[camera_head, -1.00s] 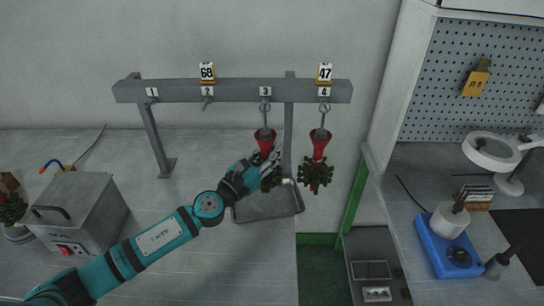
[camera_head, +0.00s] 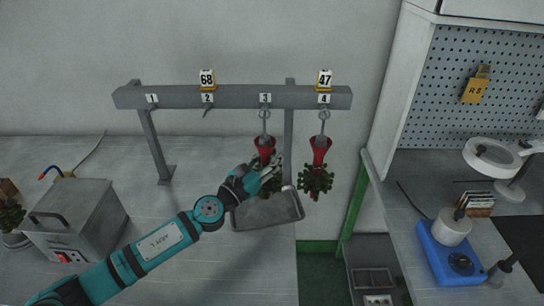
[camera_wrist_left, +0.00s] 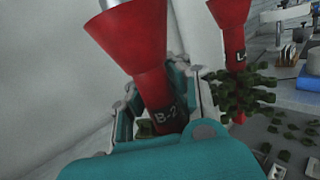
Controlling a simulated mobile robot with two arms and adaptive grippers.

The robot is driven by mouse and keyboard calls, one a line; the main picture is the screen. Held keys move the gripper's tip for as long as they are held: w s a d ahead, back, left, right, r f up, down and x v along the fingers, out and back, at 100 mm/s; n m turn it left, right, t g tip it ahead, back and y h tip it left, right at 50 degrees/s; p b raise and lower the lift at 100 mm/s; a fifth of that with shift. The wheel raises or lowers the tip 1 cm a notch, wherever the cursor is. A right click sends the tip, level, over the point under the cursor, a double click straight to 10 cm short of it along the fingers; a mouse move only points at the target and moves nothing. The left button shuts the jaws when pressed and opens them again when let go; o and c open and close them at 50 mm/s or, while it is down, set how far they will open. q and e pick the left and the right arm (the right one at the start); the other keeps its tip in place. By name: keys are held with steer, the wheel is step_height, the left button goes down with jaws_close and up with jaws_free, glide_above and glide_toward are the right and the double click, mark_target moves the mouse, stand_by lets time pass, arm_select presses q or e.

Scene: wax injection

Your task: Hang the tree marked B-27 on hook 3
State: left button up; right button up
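The red tree base marked "B-2", last character hidden (camera_wrist_left: 160,90), hangs by its rod at hook 3 (camera_head: 265,112), red cone upright (camera_head: 264,150) above green clusters. My left gripper (camera_head: 257,174) is just below and left of the cone. In the left wrist view its two fingers (camera_wrist_left: 160,112) stand apart on either side of the red neck, with a gap at the left; it looks open. Its fingers and palm hide the lower part of that tree. My right gripper is not in view.
Another red tree (camera_head: 320,152) hangs on hook 4, close to the right, under tag 47. Hook 2 (camera_head: 207,108) is empty under tag 68; hook 1 (camera_head: 152,104) is empty. A grey tray (camera_head: 268,212) lies below the rail (camera_head: 230,95). A grey machine (camera_head: 75,220) stands at left.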

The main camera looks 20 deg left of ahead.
arm_select(q)
steer(key=o, duration=0.3)
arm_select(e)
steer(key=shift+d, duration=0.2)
arm_select(q)
steer(key=shift+s+f, duration=0.1)
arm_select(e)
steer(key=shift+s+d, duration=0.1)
